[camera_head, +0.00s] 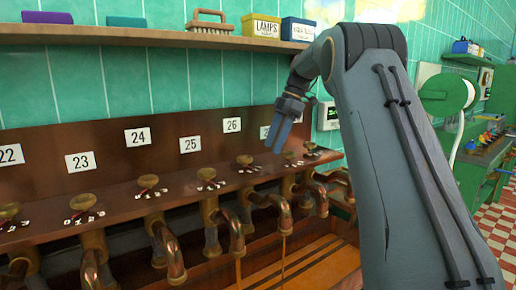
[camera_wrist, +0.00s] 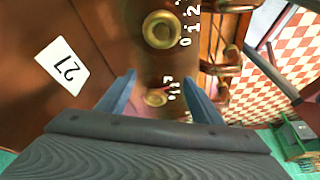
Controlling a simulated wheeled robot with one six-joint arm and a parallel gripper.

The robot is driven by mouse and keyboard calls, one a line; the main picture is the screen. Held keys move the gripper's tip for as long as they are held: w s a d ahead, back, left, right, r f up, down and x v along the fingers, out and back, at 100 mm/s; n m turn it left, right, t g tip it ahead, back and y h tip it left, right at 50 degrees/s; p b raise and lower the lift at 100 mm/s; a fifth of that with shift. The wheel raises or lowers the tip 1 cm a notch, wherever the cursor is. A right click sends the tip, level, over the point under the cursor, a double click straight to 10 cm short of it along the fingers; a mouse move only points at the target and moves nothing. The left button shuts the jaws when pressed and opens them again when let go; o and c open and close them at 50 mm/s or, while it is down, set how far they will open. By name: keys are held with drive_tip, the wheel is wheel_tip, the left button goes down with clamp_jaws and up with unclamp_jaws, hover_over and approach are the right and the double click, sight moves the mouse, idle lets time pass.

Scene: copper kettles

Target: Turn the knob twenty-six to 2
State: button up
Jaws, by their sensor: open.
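The label 26 (camera_head: 232,125) is on the brown back panel in the head view. The brass knob under it (camera_head: 244,160) stands on the ledge, with white digits and a red mark beside it. In the wrist view a small brass knob (camera_wrist: 157,97), which appears to be knob twenty-six, lies between and beyond my fingers. Its setting is too small to read. My gripper (camera_head: 274,147) is open, pointing down above the ledge right of that knob; its fingers also show in the wrist view (camera_wrist: 160,80). I see no contact.
In the wrist view, label 27 (camera_wrist: 62,66) and a larger neighbouring knob (camera_wrist: 160,30) are beside my gripper. Copper spouts (camera_head: 170,255) hang below the ledge. A shelf (camera_head: 150,38) with boxes and a brush runs above. A green machine (camera_head: 448,95) stands at right.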

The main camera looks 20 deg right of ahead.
drive_tip(key=shift+d, duration=2.05)
